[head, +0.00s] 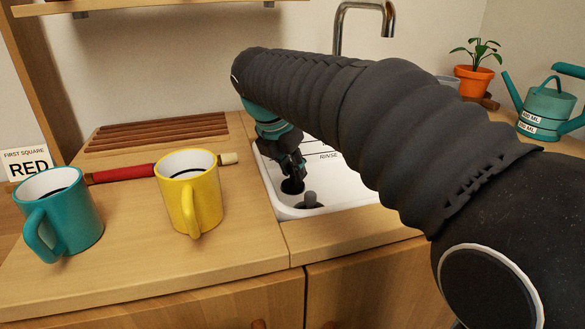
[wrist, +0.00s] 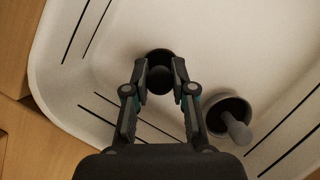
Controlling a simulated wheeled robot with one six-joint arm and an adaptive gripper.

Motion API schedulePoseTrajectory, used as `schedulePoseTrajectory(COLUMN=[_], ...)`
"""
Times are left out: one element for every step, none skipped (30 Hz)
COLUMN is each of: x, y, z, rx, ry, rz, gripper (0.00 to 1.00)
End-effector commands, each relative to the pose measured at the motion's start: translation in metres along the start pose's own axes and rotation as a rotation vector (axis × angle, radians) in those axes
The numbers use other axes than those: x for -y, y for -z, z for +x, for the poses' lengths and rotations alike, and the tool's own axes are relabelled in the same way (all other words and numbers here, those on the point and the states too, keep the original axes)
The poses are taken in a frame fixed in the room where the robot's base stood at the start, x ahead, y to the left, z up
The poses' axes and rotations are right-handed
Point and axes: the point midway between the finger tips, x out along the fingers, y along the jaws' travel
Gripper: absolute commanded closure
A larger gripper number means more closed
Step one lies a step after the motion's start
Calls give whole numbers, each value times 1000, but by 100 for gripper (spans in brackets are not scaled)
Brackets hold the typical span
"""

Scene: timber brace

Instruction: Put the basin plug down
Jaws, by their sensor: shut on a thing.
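My gripper (head: 292,168) is low over the white sink basin (head: 275,190). In the wrist view my gripper (wrist: 160,75) is shut on a dark, round-topped thing, the basin plug (wrist: 159,81). The plug is at a dark round opening (wrist: 160,55) in the basin floor, and the fingers partly hide it. I cannot tell whether the plug touches the floor or is seated. Beside it, to the right, is a grey round piece with an upright knob (wrist: 235,125), set in a dark ring; it also shows in the head view (head: 310,199).
A yellow mug (head: 191,195) and a teal mug (head: 62,215) stand on the counter left of the sink. A red-handled tool (head: 122,174) lies behind them. A tap (head: 340,25) rises behind the sink. A potted plant (head: 473,80) and a teal watering can (head: 545,108) stand right.

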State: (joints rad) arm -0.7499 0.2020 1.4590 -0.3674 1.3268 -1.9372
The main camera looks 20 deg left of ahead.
Motion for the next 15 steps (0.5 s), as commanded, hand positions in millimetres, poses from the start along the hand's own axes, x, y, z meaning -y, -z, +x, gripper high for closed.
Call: schedulePoseTrajectory(x=[0,0,0,0,0,0,0,0,0,0,0,0,0,0,0], y=[0,0,0,0,1,1,1,1,1,1,1,1,1,1,1], z=[0,0,0,1,2,3,3,2,2,2,2,2,2,2,2], rx=[0,0,0,0,0,0,0,0,0,0,0,0,0,0,0], ry=[0,0,0,0,0,0,0,0,0,0,0,0,0,0,0], rz=[0,0,0,0,0,-1,0,0,0,0,0,0,0,0,0], gripper=[100,100,100,100,100,100,70,63,53,50,50,50,50,50,50])
